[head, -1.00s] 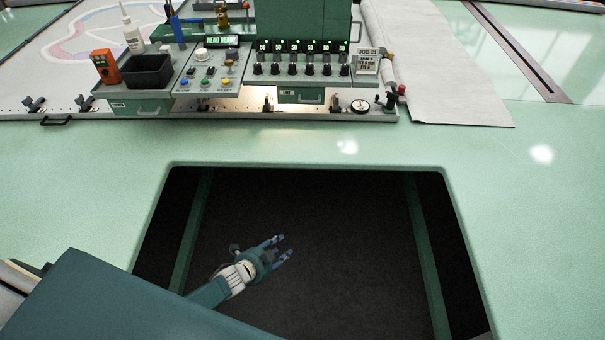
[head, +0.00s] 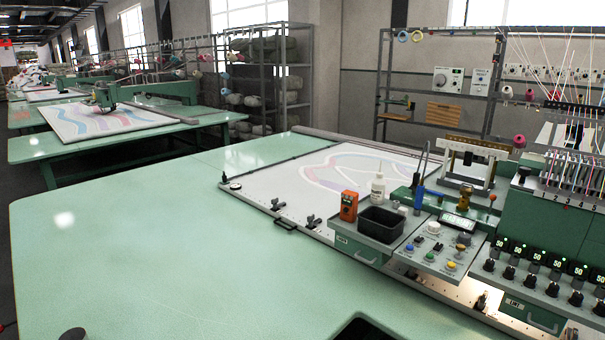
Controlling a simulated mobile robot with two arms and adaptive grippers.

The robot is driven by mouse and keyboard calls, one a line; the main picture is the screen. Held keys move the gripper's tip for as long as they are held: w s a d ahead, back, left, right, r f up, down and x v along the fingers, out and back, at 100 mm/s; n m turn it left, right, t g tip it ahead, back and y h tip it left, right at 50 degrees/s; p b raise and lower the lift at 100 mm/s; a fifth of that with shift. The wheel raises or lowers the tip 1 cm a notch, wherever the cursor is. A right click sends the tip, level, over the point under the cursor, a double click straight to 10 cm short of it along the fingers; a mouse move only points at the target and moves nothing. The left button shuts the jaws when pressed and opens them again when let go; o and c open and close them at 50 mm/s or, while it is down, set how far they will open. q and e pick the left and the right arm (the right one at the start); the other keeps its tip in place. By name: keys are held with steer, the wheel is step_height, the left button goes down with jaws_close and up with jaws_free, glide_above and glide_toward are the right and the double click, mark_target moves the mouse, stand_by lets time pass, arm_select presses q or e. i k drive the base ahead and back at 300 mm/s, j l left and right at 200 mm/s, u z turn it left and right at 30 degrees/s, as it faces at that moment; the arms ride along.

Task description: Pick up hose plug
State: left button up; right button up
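I cannot make out a hose plug in the head view. Neither of my grippers shows in the head view now. The view takes in the long pale green table (head: 150,240) and the tufting machine's control panel (head: 440,245) at the right. A small dark rounded thing (head: 72,334) is cut off by the bottom edge at the left, and I cannot tell what it is.
A black bin (head: 381,224), an orange device (head: 348,206) and a white bottle (head: 377,188) stand beside the panel. A framed cloth (head: 320,180) lies behind. A dark table opening (head: 362,330) shows at the bottom.

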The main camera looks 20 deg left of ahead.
mark_target(416, 179)
steer(key=i+u, duration=0.45)
steer(key=i+l+u, duration=0.15)
steer(key=u, duration=0.3)
steer(key=i+l+u, duration=0.35)
steer(key=u, duration=0.15)
